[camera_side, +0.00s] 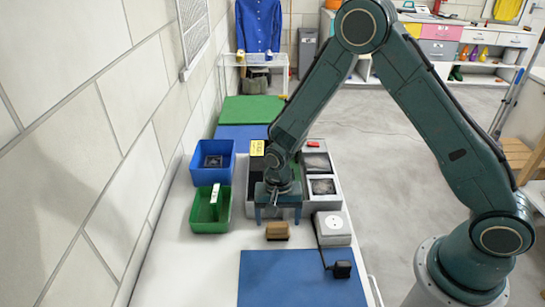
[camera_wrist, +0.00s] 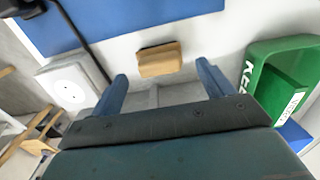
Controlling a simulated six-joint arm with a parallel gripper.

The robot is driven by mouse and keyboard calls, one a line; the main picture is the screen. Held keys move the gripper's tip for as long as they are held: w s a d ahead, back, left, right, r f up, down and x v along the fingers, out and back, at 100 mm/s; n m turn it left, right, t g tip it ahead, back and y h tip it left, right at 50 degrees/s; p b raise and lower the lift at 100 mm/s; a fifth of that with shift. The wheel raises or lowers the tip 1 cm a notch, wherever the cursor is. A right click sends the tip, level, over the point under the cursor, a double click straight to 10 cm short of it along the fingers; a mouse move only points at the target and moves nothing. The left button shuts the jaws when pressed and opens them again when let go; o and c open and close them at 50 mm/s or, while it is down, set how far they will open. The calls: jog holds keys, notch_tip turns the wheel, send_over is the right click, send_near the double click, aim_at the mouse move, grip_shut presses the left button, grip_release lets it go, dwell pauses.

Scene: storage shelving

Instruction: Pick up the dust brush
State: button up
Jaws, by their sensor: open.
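The dust brush (camera_side: 277,231) is a small block with a tan wooden top and a darker lower edge. It lies on the white table in front of my gripper (camera_side: 278,212) in the side view. In the wrist view the brush (camera_wrist: 160,60) is ahead of and between the two blue fingertips of my gripper (camera_wrist: 160,76), apart from both. The fingers are spread open with nothing between them. The brush's bristles are mostly hidden in both views.
A white socket box (camera_side: 332,228) with a black cable and plug (camera_side: 342,269) stands right of the brush. A blue mat (camera_side: 290,285) lies in front. A green bin (camera_side: 222,225) and a blue bin (camera_side: 200,176) stand left. Grey trays (camera_side: 322,187) are behind.

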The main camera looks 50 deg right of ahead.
aim_at(278, 224)
jog(key=shift+s+a+f, duration=0.1)
jog(key=shift+f, duration=2.4)
jog(key=shift+c, duration=0.2)
jog(key=c, duration=0.9)
jog(key=shift+r, duration=0.1)
notch_tip(278, 224, up, 20)
jog(key=shift+f, duration=0.1)
